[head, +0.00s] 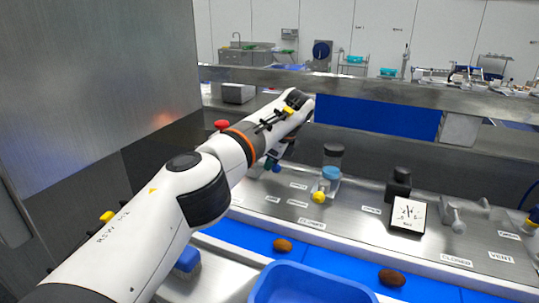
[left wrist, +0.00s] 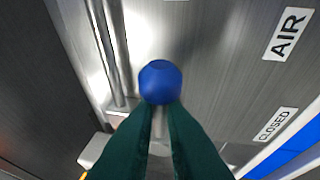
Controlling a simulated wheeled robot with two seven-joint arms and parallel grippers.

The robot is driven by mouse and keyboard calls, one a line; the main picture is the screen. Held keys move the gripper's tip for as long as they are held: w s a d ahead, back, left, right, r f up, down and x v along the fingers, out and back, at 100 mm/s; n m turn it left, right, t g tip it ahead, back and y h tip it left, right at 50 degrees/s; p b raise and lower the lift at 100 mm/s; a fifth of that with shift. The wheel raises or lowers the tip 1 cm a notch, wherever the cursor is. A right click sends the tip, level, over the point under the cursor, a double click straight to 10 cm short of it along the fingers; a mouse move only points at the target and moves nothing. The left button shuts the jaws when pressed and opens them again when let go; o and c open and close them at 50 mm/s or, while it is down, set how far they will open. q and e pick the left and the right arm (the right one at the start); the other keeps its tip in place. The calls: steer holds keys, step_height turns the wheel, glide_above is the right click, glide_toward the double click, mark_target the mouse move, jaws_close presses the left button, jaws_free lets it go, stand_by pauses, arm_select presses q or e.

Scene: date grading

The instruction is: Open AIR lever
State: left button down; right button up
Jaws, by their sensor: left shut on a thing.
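The AIR lever ends in a round blue knob (left wrist: 160,80), seen in the left wrist view. The fingertips of my left gripper (left wrist: 160,108) are shut on this knob. A white AIR label (left wrist: 287,33) and a CLOSED label (left wrist: 275,124) lie on the metal panel to the right. The CLOSED label is closer to the gripper's side of the picture. In the head view my left arm reaches across to the far left of the panel, and its gripper (head: 273,162) is small and partly hidden by the wrist. My right gripper is not in view.
A yellow knob (head: 319,197) and a clear jar with a blue band (head: 331,174) stand right of the gripper. A dial gauge (head: 408,215) is further right. Dates (head: 283,245) lie on the blue belt in front, near a blue tray (head: 262,292). A metal ledge (head: 380,82) runs behind.

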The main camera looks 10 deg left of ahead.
arm_select(q)
steer(key=shift+d+f, duration=0.4)
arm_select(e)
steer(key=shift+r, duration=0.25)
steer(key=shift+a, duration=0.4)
arm_select(q)
steer(key=c, duration=1.4)
jaws_free()
steer(key=shift+d, duration=0.1)
steer(key=shift+c, duration=0.2)
steer(key=shift+o, duration=0.8)
steer(key=shift+w+d+r, duration=0.1)
steer(key=shift+d, duration=0.1)
steer(key=shift+a+r, duration=0.1)
steer(key=shift+a, duration=0.05)
steer(key=shift+r, duration=0.2)
steer(key=v, duration=1.1)
steer(key=shift+d+r+p, duration=0.25)
steer(key=shift+d+p, duration=0.05)
steer(key=shift+p, duration=0.1)
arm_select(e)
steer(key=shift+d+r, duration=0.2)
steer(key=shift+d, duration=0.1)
